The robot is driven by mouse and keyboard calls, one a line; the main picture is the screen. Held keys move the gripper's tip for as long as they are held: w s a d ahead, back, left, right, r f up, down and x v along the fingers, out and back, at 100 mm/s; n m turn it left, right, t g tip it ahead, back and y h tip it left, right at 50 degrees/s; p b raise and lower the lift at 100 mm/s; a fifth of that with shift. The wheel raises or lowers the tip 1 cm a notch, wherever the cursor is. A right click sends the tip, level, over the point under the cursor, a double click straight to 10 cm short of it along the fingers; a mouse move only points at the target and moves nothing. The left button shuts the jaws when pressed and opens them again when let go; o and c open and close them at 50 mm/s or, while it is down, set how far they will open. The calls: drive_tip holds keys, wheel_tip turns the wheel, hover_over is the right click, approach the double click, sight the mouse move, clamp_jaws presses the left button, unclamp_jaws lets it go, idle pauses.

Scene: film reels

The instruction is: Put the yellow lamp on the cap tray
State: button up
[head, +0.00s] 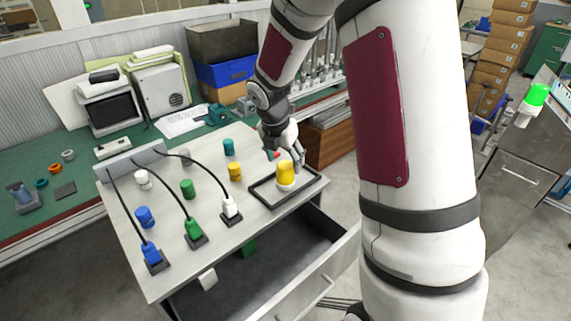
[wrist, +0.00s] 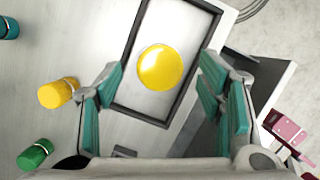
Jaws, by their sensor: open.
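In the wrist view the lamp (wrist: 165,68) shows from above as a round yellow dome within the tray's dark rim (wrist: 133,50). My gripper (head: 287,157) is open just above and behind the lamp. In the wrist view its teal-padded fingers (wrist: 162,98) are spread wide, with the lamp ahead between them and apart from both pads.
A yellow cap (head: 235,172), green cap (head: 187,189), blue cap (head: 145,217) and teal cap (head: 229,147) stand left of the tray. Cabled blue, green and white plugs (head: 230,208) line the front.

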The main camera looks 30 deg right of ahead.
drive_tip(key=s+a+r+m, duration=0.2)
drive_tip(key=s+r, duration=0.1)
drive_tip(key=r, duration=0.4)
drive_tip(key=s+a+r+m, duration=0.3)
drive_tip(key=r, duration=0.4)
drive_tip(key=s+a+r+m+t+y, duration=0.1)
drive_tip(key=s+a+r+m, duration=0.2)
drive_tip(key=s+m, duration=0.6)
drive_tip(key=s+a+r+m+t+y, duration=0.1)
drive_tip(key=s+a+m, duration=0.4)
drive_tip(key=s+m, duration=0.5)
wheel_tip(320, 180, up, 2)
drive_tip(key=shift+s+r+m+t+y, duration=0.15)
drive_tip(key=shift+s+m+t+y, duration=0.2)
drive_tip(key=shift+s+t, duration=0.4)
drive_tip(key=shift+s, duration=0.15)
drive_tip(key=shift+c, duration=0.3)
